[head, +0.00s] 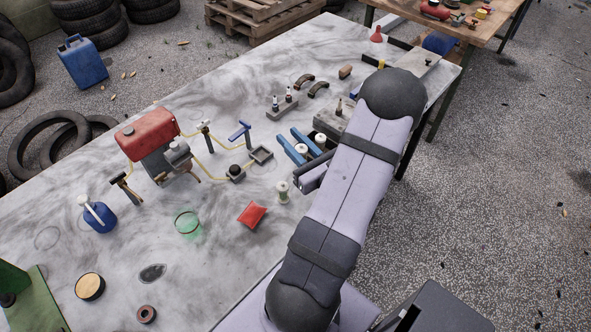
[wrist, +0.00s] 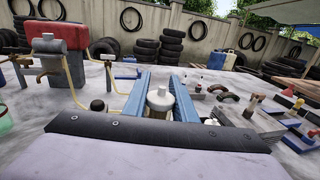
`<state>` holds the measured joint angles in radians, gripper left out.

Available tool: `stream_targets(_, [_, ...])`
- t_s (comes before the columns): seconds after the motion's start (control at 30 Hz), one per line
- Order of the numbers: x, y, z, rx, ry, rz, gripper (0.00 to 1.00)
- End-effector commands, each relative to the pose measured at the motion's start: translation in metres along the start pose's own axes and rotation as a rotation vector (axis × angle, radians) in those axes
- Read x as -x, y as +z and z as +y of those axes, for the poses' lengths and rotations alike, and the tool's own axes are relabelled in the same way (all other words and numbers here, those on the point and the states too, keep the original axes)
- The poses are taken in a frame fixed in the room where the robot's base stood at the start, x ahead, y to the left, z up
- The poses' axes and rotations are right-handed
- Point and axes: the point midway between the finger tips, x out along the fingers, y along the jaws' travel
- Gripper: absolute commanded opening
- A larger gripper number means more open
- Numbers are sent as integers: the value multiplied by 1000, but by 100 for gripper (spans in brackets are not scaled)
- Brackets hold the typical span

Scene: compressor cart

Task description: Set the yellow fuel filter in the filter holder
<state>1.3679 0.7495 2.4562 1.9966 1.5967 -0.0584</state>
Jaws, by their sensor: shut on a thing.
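My gripper (head: 287,135) has blue fingers shut on a filter, the yellow fuel filter (wrist: 159,99) by its place in the jaws. The white cap and pale, slightly yellowish body show between the fingers in the wrist view, and the cap also shows in the head view (head: 301,149). It looks upright; its lower end is hidden. A small dark square tray (head: 261,154) at the end of the yellow hose, left of my fingers, may be the filter holder; I cannot tell for sure.
A clear greenish filter with a white cap (head: 283,191) stands in front of my gripper. Another white-capped piece (head: 320,139) is right of it. The red tank (head: 147,131), blue-handled valve (head: 240,131) and red packet (head: 252,214) are to the left. Metal blocks (head: 333,122) stand behind right.

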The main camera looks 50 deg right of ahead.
Motion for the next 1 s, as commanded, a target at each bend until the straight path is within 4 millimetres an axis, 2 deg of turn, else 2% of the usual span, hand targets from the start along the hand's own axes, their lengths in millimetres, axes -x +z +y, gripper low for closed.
stream_targets(0.1, [0, -17, 1, -5, 0, 1, 2])
stream_targets(0.3, [0, -39, 0, -2, 0, 0, 2])
stream_targets(0.67, [0, -49, 0, -1, 0, -1, 2])
stream_targets(1.0, [0, -79, 0, -2, 0, 0, 2])
